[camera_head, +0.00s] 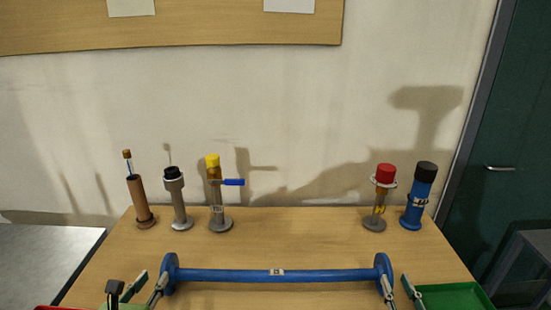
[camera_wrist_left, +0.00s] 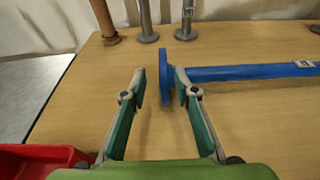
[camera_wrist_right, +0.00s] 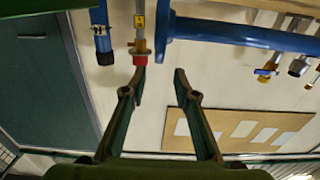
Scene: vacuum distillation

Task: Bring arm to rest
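A blue bar (camera_head: 275,275) with a round disc at each end lies left to right across the front of the table. My left gripper (camera_head: 147,286) is at its left end, open, with fingers spread. In the left wrist view, the left disc (camera_wrist_left: 165,75) appears close to the inner side of the right finger. My right gripper (camera_head: 399,288) is at the bar's right end, also open. The right wrist view is upside down; the right disc (camera_wrist_right: 160,28) appears beyond the gap between the fingertips (camera_wrist_right: 159,72). Whether either gripper touches the bar is unclear.
Along the table's back stand a brown tube holder (camera_head: 142,203), grey stand (camera_head: 179,202), yellow-capped piece (camera_head: 213,163), red-capped piece (camera_head: 384,173) and blue black-capped cylinder (camera_head: 418,195). A green tray (camera_head: 455,296) is front right; a red tray (camera_wrist_left: 35,160) is front left. The table's middle is clear.

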